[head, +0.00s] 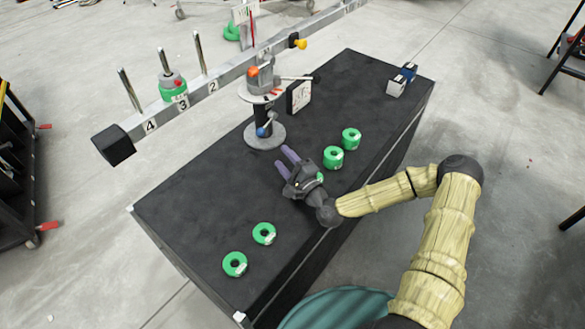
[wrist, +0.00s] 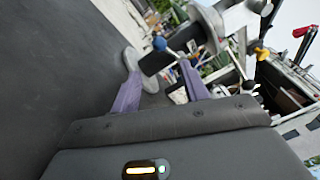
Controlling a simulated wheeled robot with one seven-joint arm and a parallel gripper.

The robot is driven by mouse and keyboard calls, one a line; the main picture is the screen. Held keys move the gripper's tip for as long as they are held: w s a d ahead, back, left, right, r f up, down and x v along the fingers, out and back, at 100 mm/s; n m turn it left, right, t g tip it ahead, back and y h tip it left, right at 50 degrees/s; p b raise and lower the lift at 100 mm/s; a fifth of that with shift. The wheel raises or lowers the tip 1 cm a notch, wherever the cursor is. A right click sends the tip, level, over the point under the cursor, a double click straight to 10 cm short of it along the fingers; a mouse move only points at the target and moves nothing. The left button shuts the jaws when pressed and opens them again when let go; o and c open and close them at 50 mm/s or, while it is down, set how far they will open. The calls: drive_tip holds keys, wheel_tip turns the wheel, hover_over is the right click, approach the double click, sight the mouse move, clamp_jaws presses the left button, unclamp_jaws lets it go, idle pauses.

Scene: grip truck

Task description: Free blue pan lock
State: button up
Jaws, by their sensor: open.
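The blue pan lock (head: 261,132) is a small blue knob on the dark post of the tripod-head-like fixture (head: 264,112), just above its grey round base (head: 264,136). My gripper (head: 272,152) is open and empty, its purple fingers pointing toward the base from the near side, apart from the knob. In the wrist view the blue knob (wrist: 159,43) shows beyond and between the fingertips (wrist: 160,74), slightly above them. Nothing hides the knob in either view.
Green rings lie on the black table, two (head: 333,157) right of my gripper and two (head: 235,264) at the near left.

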drive_tip(key=v, duration=0.3)
drive_tip(key=shift+s+d, duration=0.2)
drive_tip(key=shift+s, duration=0.05)
drive_tip(key=shift+a, duration=0.1)
drive_tip(key=c, duration=0.5)
drive_tip(key=shift+w+a+r+n+g+p, duration=0.15)
drive_tip(key=shift+r+n+g+p, duration=0.15)
drive_tip(key=shift+p, duration=0.3)
drive_tip(key=c, duration=0.4)
drive_tip(key=shift+w+a+r+n+g+p, duration=0.1)
drive_tip(key=shift+a+r+n+g+p, duration=0.15)
drive_tip(key=shift+g+p, duration=0.35)
clamp_jaws()
drive_tip(key=w+r+n+g+h+p, duration=0.3)
drive_tip(key=r+p, duration=0.9)
drive_tip(key=p, duration=0.4)
drive_tip(key=w+g+h, duration=0.1)
drive_tip(key=g+h, duration=0.1)
drive_tip(key=g, duration=0.1)
drive_tip(key=shift+w+d+r+n+g, duration=0.3)
drive_tip(key=shift+w+d+r+n, duration=0.05)
